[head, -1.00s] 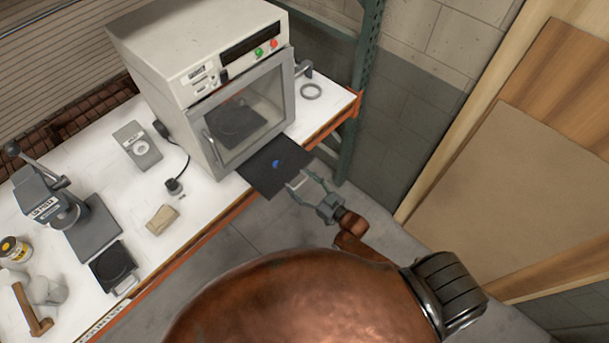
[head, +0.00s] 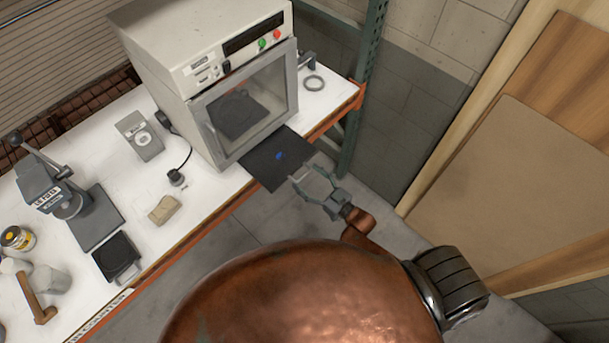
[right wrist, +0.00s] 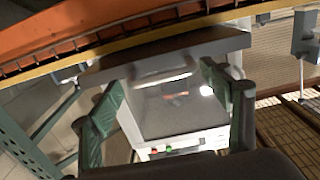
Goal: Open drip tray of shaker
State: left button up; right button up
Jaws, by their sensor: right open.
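The shaker (head: 205,60) is a pale box with a glazed door (head: 245,105), which is shut. Its dark flat drip tray (head: 265,172) sticks out from under the door past the counter edge, with a blue spot on it. A pale handle (head: 301,174) is at the tray's front edge. In the right wrist view the tray (right wrist: 170,48) and handle (right wrist: 160,78) appear upside down. My right gripper (head: 310,175) is open at the handle, its green fingers (right wrist: 160,85) spread to either side of it with gaps. My left gripper is out of view.
The white counter (head: 205,178) has an orange edge and holds a lever press (head: 45,190), a small grey device (head: 138,135), a tan block (head: 165,210) and a black pad (head: 116,255). A green rack post (head: 362,100) stands right of the shaker. The floor in front is clear.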

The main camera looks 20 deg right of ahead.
jog(key=v, duration=1)
jog(key=shift+s+d, duration=0.1)
jog(key=shift+s, duration=0.05)
jog(key=s+d+f+m+g+h+b, duration=0.1)
jog(key=s+d+f+g+h+b, duration=0.2)
jog(key=f, duration=1)
jog(key=s+d+f+g+h+b, duration=0.1)
jog(key=s+d+f+g, duration=0.3)
jog(key=f, duration=0.8)
jog(key=s+d+f+m+h+b, duration=0.15)
jog(key=s+f, duration=0.25)
jog(key=f, duration=0.9)
jog(key=s+a+f+g+h+b, duration=0.1)
jog(key=s+f+g, duration=0.3)
jog(key=s+f, duration=0.6)
jog(key=s+a+f+g+b, duration=0.2)
jog(key=s+f, duration=0.8)
jog(key=s, duration=0.7)
jog(key=g+b, duration=0.1)
jog(key=g, duration=0.1)
jog(key=shift+s+m+g+h, duration=0.3)
jog(key=shift+m+h, duration=0.05)
